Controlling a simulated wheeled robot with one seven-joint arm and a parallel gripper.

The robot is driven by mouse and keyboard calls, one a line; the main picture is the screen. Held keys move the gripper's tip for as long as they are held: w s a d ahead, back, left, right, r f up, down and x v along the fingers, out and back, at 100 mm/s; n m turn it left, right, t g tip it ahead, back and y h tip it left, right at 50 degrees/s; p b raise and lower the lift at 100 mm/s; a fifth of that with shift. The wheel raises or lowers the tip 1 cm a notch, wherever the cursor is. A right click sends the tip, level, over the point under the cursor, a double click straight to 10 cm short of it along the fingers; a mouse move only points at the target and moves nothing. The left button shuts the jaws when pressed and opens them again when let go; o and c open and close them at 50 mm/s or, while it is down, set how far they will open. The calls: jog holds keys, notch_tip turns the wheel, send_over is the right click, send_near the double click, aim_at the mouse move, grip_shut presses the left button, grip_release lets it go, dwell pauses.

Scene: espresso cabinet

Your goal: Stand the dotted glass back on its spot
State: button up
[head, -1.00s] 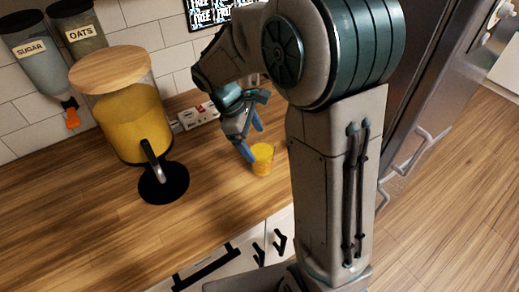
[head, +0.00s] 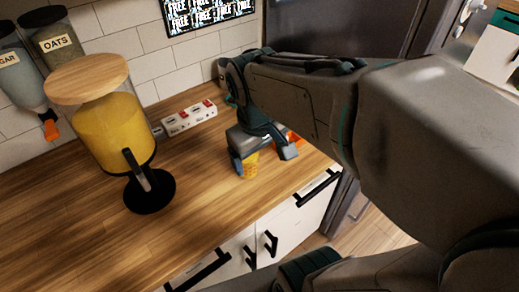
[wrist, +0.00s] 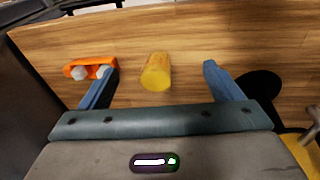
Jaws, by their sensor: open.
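My gripper (head: 263,158) is open and low at the glass, with one finger on each side in the head view. It also shows in the wrist view (wrist: 160,68), empty. Part of the glass is hidden behind the gripper in the head view. I cannot make out a marked spot.
A juice dispenser (head: 113,130) with a wooden lid and a black round base (head: 150,192) stands to the left. An orange holder with white pieces (wrist: 90,68) is near one finger. A power strip (head: 188,118) lies at the wall. The front left counter is clear.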

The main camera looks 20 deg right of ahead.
jog(key=s+m, duration=0.1)
jog(key=s+m+t, duration=0.1)
jog(key=s+f+m+y, duration=0.1)
jog(key=shift+s+d+t, duration=0.25)
jog(key=shift+s+t, duration=0.05)
